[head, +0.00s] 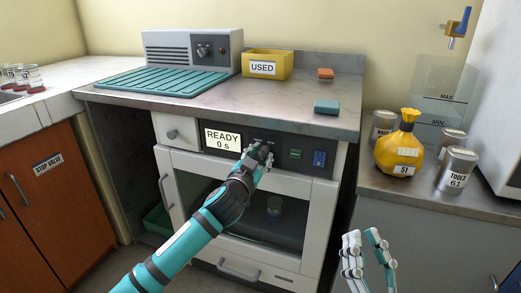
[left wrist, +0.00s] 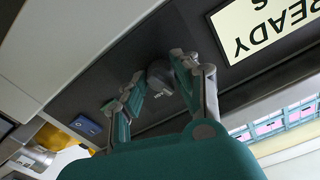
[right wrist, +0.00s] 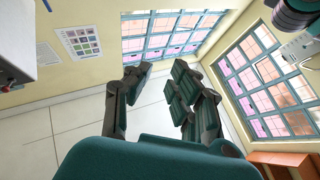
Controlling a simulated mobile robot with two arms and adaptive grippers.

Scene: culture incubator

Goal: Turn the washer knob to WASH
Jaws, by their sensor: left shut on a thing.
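The washer (head: 322,215) is a white front-loading machine under the counter, with a dark control panel (head: 325,168). Its display (head: 222,139) reads "READY 0 s". My left gripper (head: 258,152) is at the panel, just right of the display, and hides the knob in the head view. In the left wrist view the dark round knob (left wrist: 160,77) sits between the fingers of my left gripper (left wrist: 155,82), which are shut on it. Which setting the knob points to is not readable. My right gripper (head: 365,243) is open and empty, in front of the right counter; it also shows in the right wrist view (right wrist: 155,80).
Right of the knob are a green panel element (head: 295,154) and a blue switch (head: 319,158). A yellow bag (head: 399,150) and cans (head: 456,170) stand at right.

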